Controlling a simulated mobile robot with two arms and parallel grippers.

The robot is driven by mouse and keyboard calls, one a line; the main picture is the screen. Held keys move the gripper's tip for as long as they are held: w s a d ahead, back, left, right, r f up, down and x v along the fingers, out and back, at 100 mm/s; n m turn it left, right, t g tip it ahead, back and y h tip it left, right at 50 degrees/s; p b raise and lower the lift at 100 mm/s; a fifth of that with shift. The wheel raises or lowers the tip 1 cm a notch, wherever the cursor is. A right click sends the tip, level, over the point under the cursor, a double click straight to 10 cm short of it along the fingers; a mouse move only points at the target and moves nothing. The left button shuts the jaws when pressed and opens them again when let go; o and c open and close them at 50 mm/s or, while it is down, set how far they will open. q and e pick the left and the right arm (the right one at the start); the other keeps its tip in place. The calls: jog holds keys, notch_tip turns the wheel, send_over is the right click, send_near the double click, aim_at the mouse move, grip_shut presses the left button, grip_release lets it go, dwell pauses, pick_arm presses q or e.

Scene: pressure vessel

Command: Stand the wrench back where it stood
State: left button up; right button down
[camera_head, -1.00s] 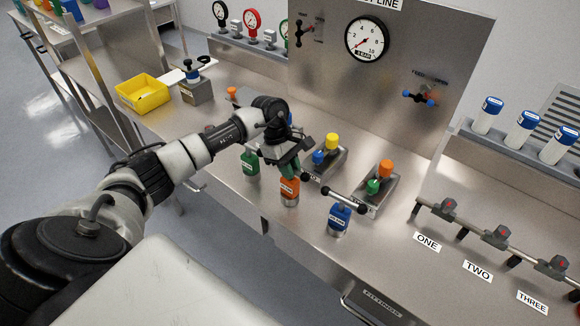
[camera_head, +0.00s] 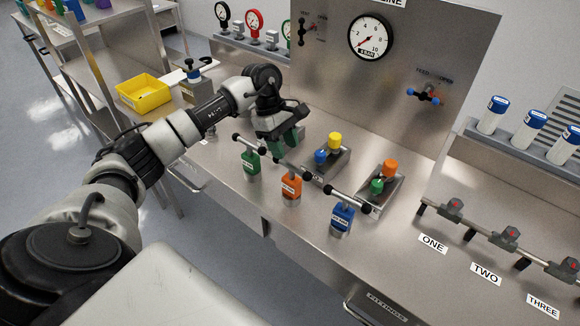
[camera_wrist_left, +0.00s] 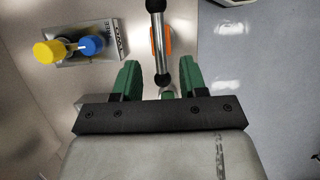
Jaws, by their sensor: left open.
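Three T-handled wrenches with black-balled crossbars stand upright in a row on the steel bench: a green one (camera_head: 251,162), an orange one (camera_head: 291,190) and a blue one (camera_head: 342,219). My left gripper (camera_head: 284,146) is open, just behind and above the orange wrench in the head view. In the left wrist view the orange wrench (camera_wrist_left: 168,41) and its crossbar lie ahead, between the lines of the spread green fingers, with nothing gripped. A small green part (camera_wrist_left: 168,97) shows low between the fingers; I cannot tell what it belongs to. My right gripper is not in view.
Two steel blocks with coloured knobs (camera_head: 335,141) (camera_head: 390,168) stand right of my gripper. A yellow bin (camera_head: 143,93) sits at the back left. The gauge panel (camera_head: 400,75) rises behind. A rail marked ONE, TWO, THREE (camera_head: 485,230) stands at the right.

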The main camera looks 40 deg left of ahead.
pick_arm(q)
jog(key=b+v, duration=0.1)
jog(key=v, duration=0.3)
jog(key=shift+r, duration=0.2)
jog(key=shift+a+r, duration=0.25)
jog(key=shift+r, duration=0.3)
jog(key=shift+s+f, duration=0.1)
jog(key=shift+f, duration=0.05)
